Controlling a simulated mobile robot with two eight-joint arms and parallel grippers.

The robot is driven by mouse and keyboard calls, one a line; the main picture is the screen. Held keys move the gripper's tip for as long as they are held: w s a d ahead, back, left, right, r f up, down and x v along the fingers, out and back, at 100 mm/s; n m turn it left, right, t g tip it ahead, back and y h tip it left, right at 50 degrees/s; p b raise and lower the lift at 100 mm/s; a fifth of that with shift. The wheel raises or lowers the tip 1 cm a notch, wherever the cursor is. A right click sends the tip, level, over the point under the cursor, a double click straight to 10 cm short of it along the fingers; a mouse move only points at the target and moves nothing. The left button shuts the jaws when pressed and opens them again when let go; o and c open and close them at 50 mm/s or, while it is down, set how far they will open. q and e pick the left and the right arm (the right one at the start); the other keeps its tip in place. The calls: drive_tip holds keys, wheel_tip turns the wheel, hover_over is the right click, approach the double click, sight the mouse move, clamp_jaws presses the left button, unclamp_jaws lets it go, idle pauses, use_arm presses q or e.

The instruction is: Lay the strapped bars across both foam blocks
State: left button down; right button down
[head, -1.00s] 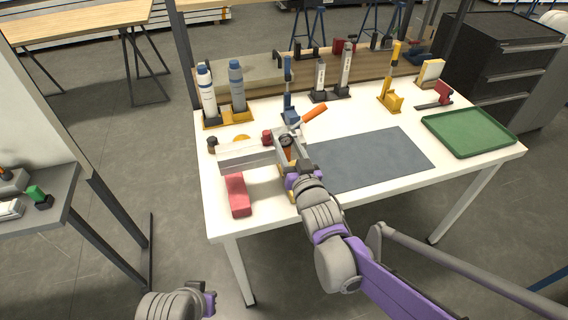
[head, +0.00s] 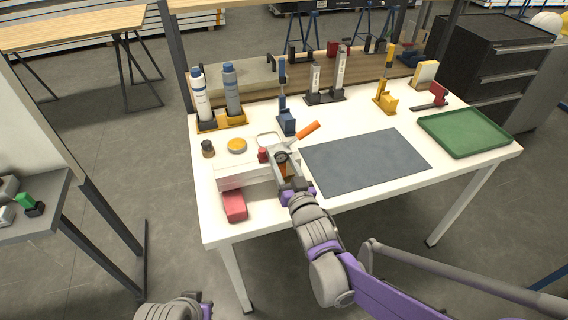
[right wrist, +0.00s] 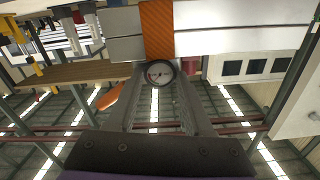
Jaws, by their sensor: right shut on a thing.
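The strapped bars (head: 240,178) are pale and long, with an orange strap (right wrist: 157,30) around them in the right wrist view. My right gripper (head: 283,172) is shut on them at the strap, near their right end in the head view. A round gauge (right wrist: 160,73) sits between its fingers, and an orange handle (head: 307,130) sticks out beyond. One red foam block (head: 234,207) lies at the table's front left, its far end under the bars. I cannot tell whether they touch. I cannot make out a second block; my right arm covers that area. Of my left arm, only a link shows at the bottom edge.
A grey mat (head: 365,160) lies right of the bars, and a green tray (head: 464,132) at the table's right.

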drive_tip(key=shift+f, duration=0.2)
drive_tip(key=shift+c, duration=1.5)
unclamp_jaws()
drive_tip(key=shift+r, duration=0.1)
drive_tip(key=shift+r, duration=0.35)
drive_tip(key=shift+s+r+p, duration=0.2)
drive_tip(key=shift+r+p, duration=0.15)
drive_tip(key=shift+p, duration=0.15)
drive_tip(key=v, duration=1.2)
drive_tip(key=s+d+f+m+g+h, duration=0.2)
drive_tip(key=s+d+f+g+h, duration=0.3)
drive_tip(key=d+f, duration=0.3)
drive_tip(key=s+d+f+g, duration=0.2)
drive_tip(key=s+d+g, duration=0.1)
drive_tip(key=s, duration=0.4)
drive_tip(key=s+d+f+g, duration=0.3)
drive_tip(key=s+g, duration=0.1)
drive_tip(key=s, duration=0.3)
drive_tip(key=shift+s+h, duration=0.2)
drive_tip(key=shift+h, duration=0.1)
